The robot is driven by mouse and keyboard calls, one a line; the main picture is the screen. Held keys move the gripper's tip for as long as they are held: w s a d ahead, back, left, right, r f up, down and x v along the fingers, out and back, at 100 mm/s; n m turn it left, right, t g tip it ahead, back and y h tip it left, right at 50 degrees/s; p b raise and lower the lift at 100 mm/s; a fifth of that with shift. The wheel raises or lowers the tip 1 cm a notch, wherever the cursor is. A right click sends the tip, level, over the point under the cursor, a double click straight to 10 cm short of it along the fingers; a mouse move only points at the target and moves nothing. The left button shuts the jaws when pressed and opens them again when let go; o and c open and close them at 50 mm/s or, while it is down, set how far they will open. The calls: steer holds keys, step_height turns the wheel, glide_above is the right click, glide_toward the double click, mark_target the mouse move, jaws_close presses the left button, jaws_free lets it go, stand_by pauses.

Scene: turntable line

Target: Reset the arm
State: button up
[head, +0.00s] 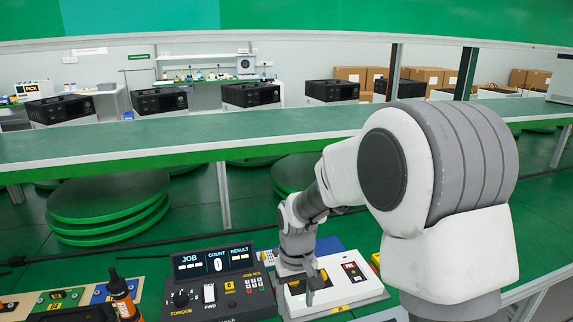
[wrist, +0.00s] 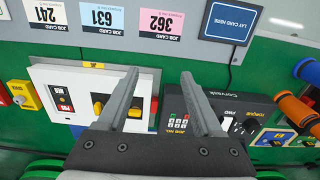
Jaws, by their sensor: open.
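My gripper (head: 307,288) hangs low over the left part of a white control box (head: 345,293) in the head view. In the wrist view my gripper (wrist: 158,75) has its two grey fingers spread apart with nothing between them. The fingers point toward the gap between the white control box (wrist: 60,87) and the dark torque controller (wrist: 225,105). Whether the fingertips touch anything is hard to tell. My arm reaches in from the right of the head view and hides part of the bench.
The torque controller (head: 222,285) stands left of the white box. An orange-handled tool (head: 121,294) stands farther left. Job cards (wrist: 160,20) lie near a dark blue card pad (wrist: 231,28). A long green-topped counter (head: 200,130) runs behind.

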steer(key=s+d+r+t+p, duration=0.1)
steer(key=s+d+r, duration=0.1)
steer(key=r, duration=0.3)
steer(key=s+d+r+m+t+p, duration=0.1)
steer(key=s+d+r, duration=0.1)
steer(key=r, duration=0.4)
steer(key=s+d+r+t+p, duration=0.1)
steer(key=s+d+r, duration=0.2)
steer(key=r, duration=0.2)
steer(key=s+d+r+m+t+p, duration=0.2)
steer(key=s+d+r, duration=0.3)
steer(key=s+r, duration=0.3)
steer(key=s, duration=0.4)
steer(key=shift+s+r+t+p, duration=0.25)
steer(key=shift+r+t+p, duration=0.05)
steer(key=shift+p, duration=0.05)
